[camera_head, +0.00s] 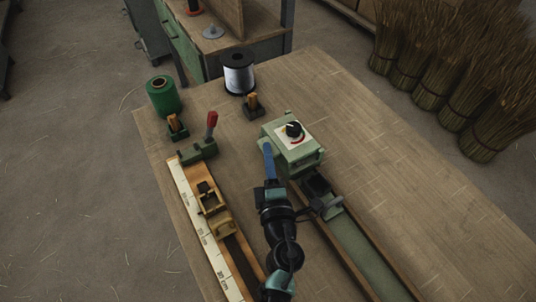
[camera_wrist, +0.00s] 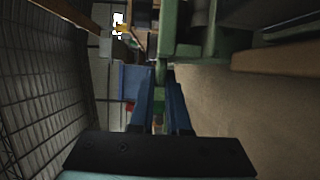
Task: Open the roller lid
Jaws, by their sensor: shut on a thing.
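A pale green machine box (camera_head: 291,145) with a black dial stands on the wooden table. I cannot tell for certain which part is the roller lid. My gripper (camera_head: 267,148), with blue fingers, is at the left side of this box. In the wrist view the gripper (camera_wrist: 159,85) is shut on a narrow green bar (camera_wrist: 161,68) beside larger green machine parts (camera_wrist: 200,35). The fingers hide part of the bar, and the head view does not show the grip itself.
A wooden fixture with a scale strip (camera_head: 196,220) and a red-handled lever (camera_head: 211,125) lie left of my arm. A green spool (camera_head: 163,97) and a dark-flanged spool (camera_head: 238,74) stand behind. A channel (camera_head: 352,240) runs forward from the box. The table's right side is clear.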

